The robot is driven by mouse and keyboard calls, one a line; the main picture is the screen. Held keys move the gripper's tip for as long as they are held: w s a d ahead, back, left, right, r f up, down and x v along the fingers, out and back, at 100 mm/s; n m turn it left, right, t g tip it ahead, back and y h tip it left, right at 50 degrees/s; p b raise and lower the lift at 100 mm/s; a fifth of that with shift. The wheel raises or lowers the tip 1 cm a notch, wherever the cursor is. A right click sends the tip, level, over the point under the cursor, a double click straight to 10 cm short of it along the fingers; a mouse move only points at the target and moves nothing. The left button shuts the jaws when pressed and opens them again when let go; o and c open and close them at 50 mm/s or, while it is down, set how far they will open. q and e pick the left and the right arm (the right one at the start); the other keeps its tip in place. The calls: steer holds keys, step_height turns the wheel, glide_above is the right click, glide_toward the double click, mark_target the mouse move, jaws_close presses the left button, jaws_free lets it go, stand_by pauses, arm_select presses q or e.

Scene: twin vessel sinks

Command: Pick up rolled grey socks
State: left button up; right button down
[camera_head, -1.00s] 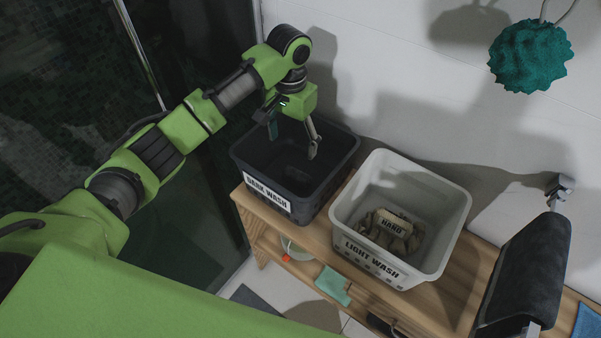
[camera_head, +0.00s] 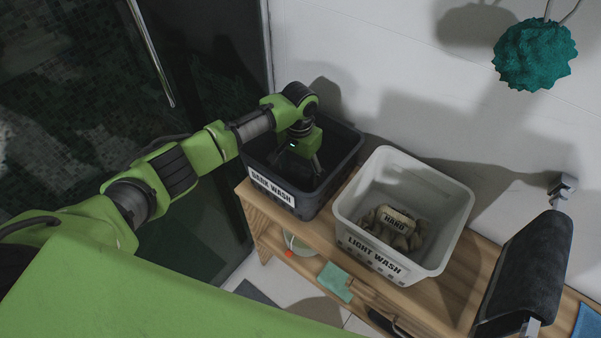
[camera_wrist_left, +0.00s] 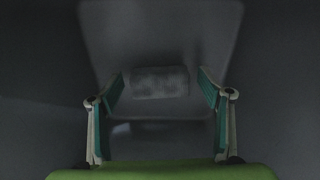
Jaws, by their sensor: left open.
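The rolled grey socks (camera_wrist_left: 160,82) lie on the floor of the dark bin, seen in the left wrist view as a dim mottled grey roll. They lie ahead of my open left gripper (camera_wrist_left: 160,88), between the lines of its two teal-padded fingers, with a gap on each side. In the head view my left gripper (camera_head: 300,168) reaches down into the dark bin labelled "DARK WASH" (camera_head: 272,190). The socks cannot be made out in the head view, hidden by the gripper and shadow. My right gripper is not in view.
A white bin labelled "LIGHT WASH" (camera_head: 449,222) stands to the right, holding a beige bundle (camera_head: 398,226) tagged "HAND". Both bins stand on a wooden bench (camera_head: 440,305) against the wall. A dark towel (camera_head: 524,270) hangs at the right; a teal sponge (camera_head: 535,54) hangs above.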

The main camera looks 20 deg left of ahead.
arm_select(q)
steer(key=shift+f, duration=0.1)
steer(key=c, duration=1)
